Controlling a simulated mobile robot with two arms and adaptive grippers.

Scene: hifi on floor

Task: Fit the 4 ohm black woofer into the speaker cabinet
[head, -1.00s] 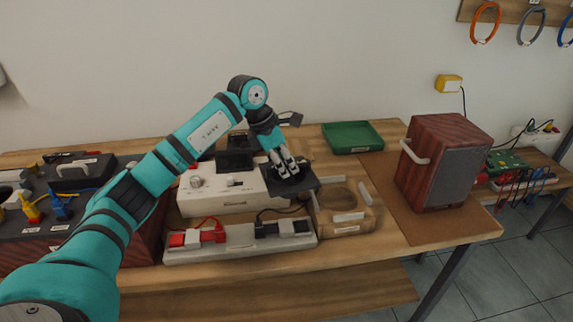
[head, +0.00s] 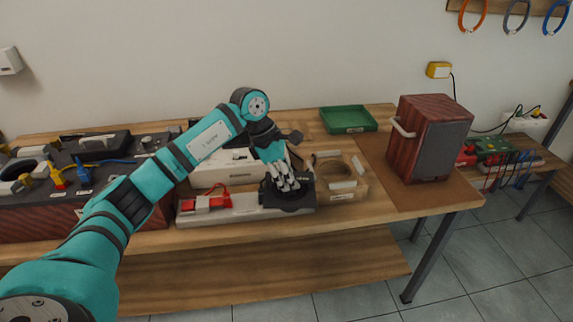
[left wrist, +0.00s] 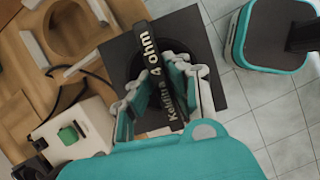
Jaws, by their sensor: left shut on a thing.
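The black woofer (head: 303,196) has a square plate and a bar across it lettered "4 ohm". My left gripper (head: 285,182) is shut on that bar. In the left wrist view, the fingers (left wrist: 160,78) close on both sides of the bar and the plate (left wrist: 205,35) shows beyond them. The woofer is over the right end of a pale tray near the bench's front edge. The speaker cabinet (head: 418,135) stands upright at the right end of the bench, apart from the gripper. It has red wood sides, a grey panel and a white side handle. My right gripper is out of view.
A wooden holder (head: 354,192) with a round opening is just right of the woofer. The pale tray (head: 235,216) carries a red part. A white box (head: 210,174) stands behind it, a green tray (head: 348,121) farther back. Brown mat (head: 395,193) lies before the cabinet.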

